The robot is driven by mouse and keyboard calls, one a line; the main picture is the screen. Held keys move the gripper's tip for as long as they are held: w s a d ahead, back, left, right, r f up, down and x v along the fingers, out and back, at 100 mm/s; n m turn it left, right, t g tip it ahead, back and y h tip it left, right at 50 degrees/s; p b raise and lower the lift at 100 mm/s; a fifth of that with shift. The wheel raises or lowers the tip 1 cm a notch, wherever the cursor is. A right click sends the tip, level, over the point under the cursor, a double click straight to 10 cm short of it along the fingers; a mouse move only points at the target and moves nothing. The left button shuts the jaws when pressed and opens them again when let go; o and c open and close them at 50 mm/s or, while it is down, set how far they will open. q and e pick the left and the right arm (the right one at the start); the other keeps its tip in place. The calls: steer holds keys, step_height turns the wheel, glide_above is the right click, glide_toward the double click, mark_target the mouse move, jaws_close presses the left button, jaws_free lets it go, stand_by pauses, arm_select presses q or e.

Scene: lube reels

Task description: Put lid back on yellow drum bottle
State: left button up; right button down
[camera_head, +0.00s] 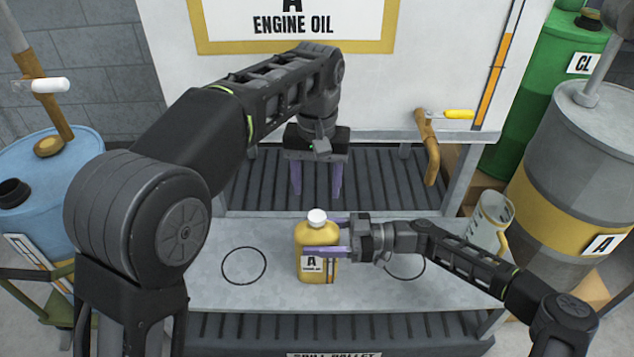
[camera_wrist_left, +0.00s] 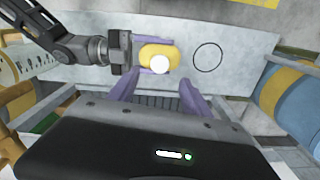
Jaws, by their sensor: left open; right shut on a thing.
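The yellow bottle (camera_head: 309,237), with a label marked A, stands upright on the grey bench top (camera_head: 200,285). A white lid (camera_head: 317,217) sits at its top; I cannot tell whether it is fully seated. In the left wrist view the yellow bottle (camera_wrist_left: 146,52) and white lid (camera_wrist_left: 160,65) show from above. My right gripper (camera_head: 325,236) comes from the right and is shut on the bottle's body. My left gripper (camera_head: 316,190) is open and empty, pointing down above and behind the bottle. Its fingers (camera_wrist_left: 160,88) are apart from the lid.
Black outline circles (camera_head: 244,266) mark the bench on both sides of the bottle. A clear jug (camera_head: 490,222) with a yellow handle stands at right. A grey-yellow drum (camera_head: 575,170), green drum (camera_head: 550,75) and blue drum (camera_head: 50,170) flank the bench. A pipe with yellow handle (camera_head: 458,114) juts behind.

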mark_target(317, 215)
arm_select(q)
steer(key=shift+n, duration=0.8)
steer(key=shift+f, duration=0.15)
steer(key=shift+f, duration=3.9)
steer(key=shift+c, duration=0.6)
jaws_close()
